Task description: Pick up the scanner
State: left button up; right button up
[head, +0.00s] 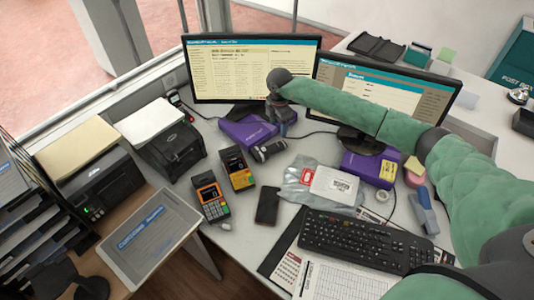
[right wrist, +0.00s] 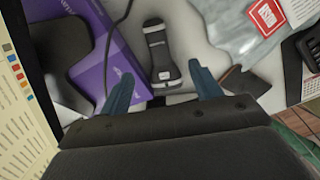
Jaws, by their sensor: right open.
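The scanner (head: 268,151) is a small dark handheld device with grey parts. It lies on the white counter in front of the left monitor, beside a purple box. In the right wrist view the scanner (right wrist: 160,52) lies lengthwise just beyond and between the fingertips. My right gripper (head: 284,124) points down above the counter, just behind the scanner in the head view. Its two blue fingers (right wrist: 162,76) are apart with nothing held between them. I do not see my left gripper.
Purple boxes (head: 247,131) and (head: 369,167) stand beneath the monitors. A grey mailing bag (head: 296,188) lies right of the scanner. Card terminals (head: 238,169) and a black phone (head: 267,206) are nearer. The keyboard (head: 358,238) is at front right. A cable runs close by the scanner.

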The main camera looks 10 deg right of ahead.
pick_arm(q)
jog(key=w+d+r+b, duration=0.2)
jog(key=w+r+b, duration=0.15)
jog(key=r, duration=0.65)
pick_arm(e)
send_over(276, 145)
jog(key=f, duration=0.4)
jog(key=shift+s+d+f, duration=0.15)
jog(key=shift+s+f, duration=0.25)
jog(key=shift+f, duration=0.15)
jog(key=shift+f+p, duration=0.35)
jog(key=shift+f, duration=0.6)
jog(key=f+p, duration=0.1)
jog(key=f, duration=0.1)
jog(key=f+p, duration=0.1)
jog(key=shift+w+f, duration=0.2)
jog(key=shift+f, duration=0.2)
jog(key=shift+f+p, duration=0.4)
jog(key=shift+f, duration=0.4)
pick_arm(q)
notch_tip(276, 145, down, 10)
jog(key=s+a, duration=0.2)
jog(key=shift+r, duration=0.15)
pick_arm(e)
jog(key=c, duration=1.2)
